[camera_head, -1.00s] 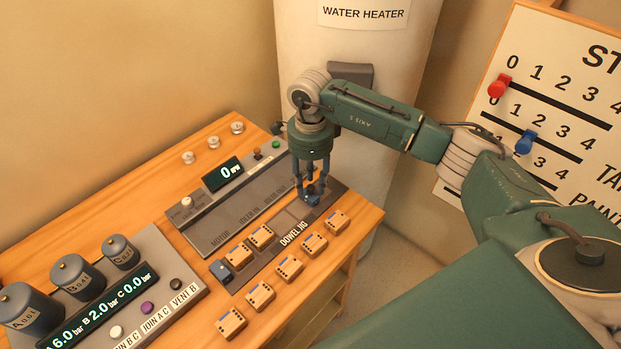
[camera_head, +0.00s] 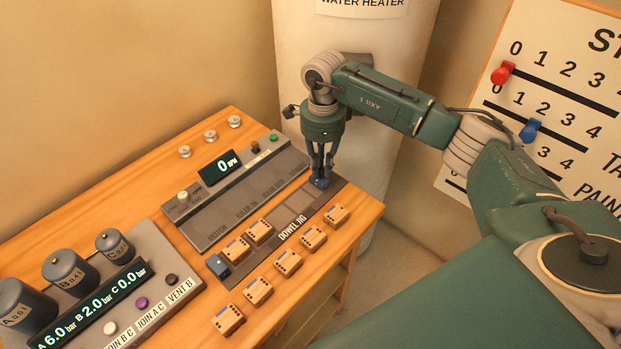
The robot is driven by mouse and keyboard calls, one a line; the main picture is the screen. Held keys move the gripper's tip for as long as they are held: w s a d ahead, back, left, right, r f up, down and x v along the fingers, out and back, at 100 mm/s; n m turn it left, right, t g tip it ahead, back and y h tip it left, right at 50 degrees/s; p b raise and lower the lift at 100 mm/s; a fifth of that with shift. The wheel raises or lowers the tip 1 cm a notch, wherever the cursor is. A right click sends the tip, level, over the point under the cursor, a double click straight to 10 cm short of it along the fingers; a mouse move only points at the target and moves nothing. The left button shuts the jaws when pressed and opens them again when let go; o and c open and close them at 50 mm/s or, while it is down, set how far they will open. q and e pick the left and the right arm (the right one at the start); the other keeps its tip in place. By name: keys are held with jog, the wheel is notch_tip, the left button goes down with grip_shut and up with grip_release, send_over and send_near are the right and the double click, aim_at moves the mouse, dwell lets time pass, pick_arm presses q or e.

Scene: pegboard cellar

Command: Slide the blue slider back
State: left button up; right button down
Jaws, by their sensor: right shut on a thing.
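A small dark blue block (camera_head: 320,183) sits at the far right end of the grey jig strip labelled DOWEL JIG (camera_head: 293,231). My right gripper (camera_head: 320,178) points down from above and is shut on this block; its fingers hide part of it. A second dark blue-grey block (camera_head: 218,266) stands at the near left end of the strip. A bright blue slider (camera_head: 529,130) sits in a slot of the white wall board, left of its middle, with no gripper near it. My left gripper does not show.
Several orange blocks (camera_head: 287,262) stand along the jig. A grey motor panel (camera_head: 220,215) lies behind it, and a pressure panel (camera_head: 180,285) at the left. A white water heater (camera_head: 300,60) stands behind the bench. A red slider (camera_head: 503,73) is on the wall board.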

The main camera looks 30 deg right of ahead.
jog(key=d, duration=0.1)
jog(key=w+d+b, duration=0.1)
jog(key=d, duration=0.2)
jog(key=shift+w+d, duration=0.3)
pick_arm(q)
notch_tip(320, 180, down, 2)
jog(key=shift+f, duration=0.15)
pick_arm(e)
jog(key=shift+r, duration=0.15)
jog(key=shift+d, duration=0.1)
jog(key=c, duration=1.7)
grip_release()
jog(key=shift+c, duration=0.2)
jog(key=shift+o, duration=0.4)
notch_tip(320, 180, up, 12)
